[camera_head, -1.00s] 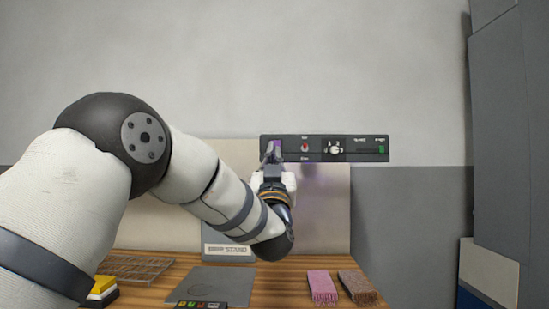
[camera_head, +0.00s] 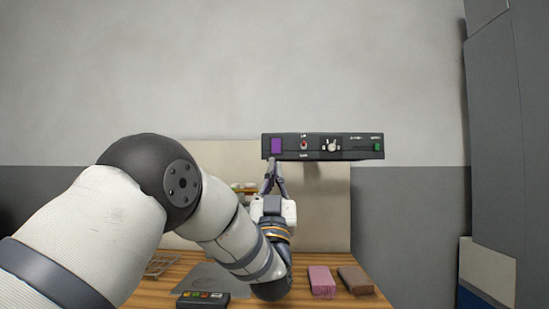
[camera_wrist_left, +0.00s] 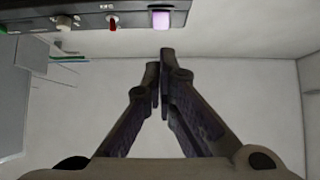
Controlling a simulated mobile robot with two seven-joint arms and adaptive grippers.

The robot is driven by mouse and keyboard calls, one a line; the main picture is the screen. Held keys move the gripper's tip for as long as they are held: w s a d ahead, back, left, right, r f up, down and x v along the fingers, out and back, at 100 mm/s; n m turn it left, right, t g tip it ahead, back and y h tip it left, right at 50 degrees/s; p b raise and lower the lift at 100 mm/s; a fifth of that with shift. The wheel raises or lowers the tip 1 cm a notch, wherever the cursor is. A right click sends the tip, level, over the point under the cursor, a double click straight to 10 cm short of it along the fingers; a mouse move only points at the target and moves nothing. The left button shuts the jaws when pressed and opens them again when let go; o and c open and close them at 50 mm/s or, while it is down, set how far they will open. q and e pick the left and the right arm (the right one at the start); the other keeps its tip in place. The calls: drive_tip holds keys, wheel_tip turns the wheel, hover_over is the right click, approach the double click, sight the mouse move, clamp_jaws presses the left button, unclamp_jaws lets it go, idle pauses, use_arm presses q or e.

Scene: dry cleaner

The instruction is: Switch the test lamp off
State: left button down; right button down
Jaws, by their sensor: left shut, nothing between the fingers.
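The red switch also shows in the left wrist view (camera_wrist_left: 113,23). My left gripper (camera_head: 272,163) is shut and empty, its fingertips just below the panel's left end, apart from the switch. My right gripper is out of view. Which part is the test lamp's control is not labelled legibly.
A wooden table (camera_head: 240,300) lies below with a pink block (camera_head: 321,281), a brown block (camera_head: 356,280), a wire rack (camera_head: 160,265) and a small button box (camera_head: 202,299). Grey cabinets (camera_head: 508,150) stand at the right. The space in front of the panel is free.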

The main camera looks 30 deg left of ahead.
use_arm(q)
wheel_tip(320, 180, down, 6)
drive_tip(key=s+d, duration=0.1)
drive_tip(key=s, duration=0.1)
idle(0.3)
